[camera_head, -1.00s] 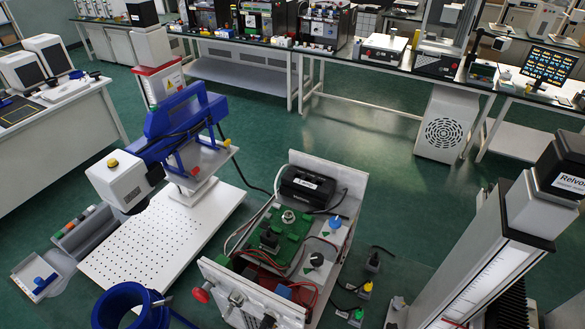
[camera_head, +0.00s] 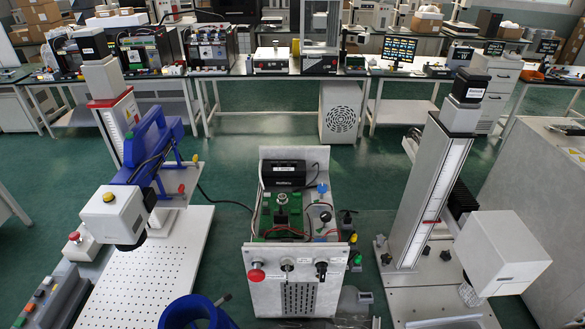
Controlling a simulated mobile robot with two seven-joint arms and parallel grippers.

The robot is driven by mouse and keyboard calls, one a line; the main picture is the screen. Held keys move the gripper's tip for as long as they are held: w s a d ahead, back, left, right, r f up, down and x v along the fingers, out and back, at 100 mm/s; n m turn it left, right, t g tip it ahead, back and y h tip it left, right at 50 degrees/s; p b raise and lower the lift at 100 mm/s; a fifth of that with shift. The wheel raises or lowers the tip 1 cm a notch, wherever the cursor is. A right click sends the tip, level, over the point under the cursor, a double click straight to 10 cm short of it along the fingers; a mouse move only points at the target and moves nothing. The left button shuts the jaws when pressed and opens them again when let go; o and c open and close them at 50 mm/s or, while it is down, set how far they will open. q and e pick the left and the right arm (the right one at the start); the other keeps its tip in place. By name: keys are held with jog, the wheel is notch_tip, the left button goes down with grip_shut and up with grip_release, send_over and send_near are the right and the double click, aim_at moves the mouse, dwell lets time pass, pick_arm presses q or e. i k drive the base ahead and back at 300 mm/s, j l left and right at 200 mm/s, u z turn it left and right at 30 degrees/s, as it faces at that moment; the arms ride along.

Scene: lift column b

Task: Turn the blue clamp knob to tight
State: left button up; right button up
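A small blue knob (camera_head: 322,188) shows inside the open grey instrument box (camera_head: 309,265), at its right side near the black unit. I cannot tell whether it is the clamp knob, and its pointer setting is too small to read. The right lift column (camera_head: 433,190) stands upright with a scale on its front and a white head (camera_head: 500,250) on its right. The left lift column (camera_head: 115,115) stands behind a blue bracket (camera_head: 150,150) with a white head (camera_head: 117,214). Neither gripper is in view.
A blue ring-shaped part (camera_head: 195,314) is cut off at the bottom edge. A white perforated plate (camera_head: 125,275) lies at left. A grey block (camera_head: 545,170) stands at far right. Benches (camera_head: 290,74) with instruments line the back.

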aim_at(323, 188)
jog(key=i, duration=3.05)
jog(key=i+z, duration=0.2)
jog(key=i, duration=0.25)
jog(key=i+j+z, duration=0.2)
jog(key=i, duration=0.2)
jog(key=i+j+z, duration=0.2)
jog(key=i, duration=0.25)
jog(key=i+j+z, duration=0.2)
jog(key=i, duration=0.2)
jog(key=l+z, duration=0.1)
jog(key=z, duration=2.55)
jog(key=i+l+z, duration=0.1)
jog(key=z, duration=0.3)
jog(key=i+l+z, duration=0.1)
jog(key=z, duration=0.25)
jog(key=i+l+z, duration=0.1)
jog(key=z, duration=0.3)
jog(key=i+z, duration=0.1)
jog(key=z, duration=0.25)
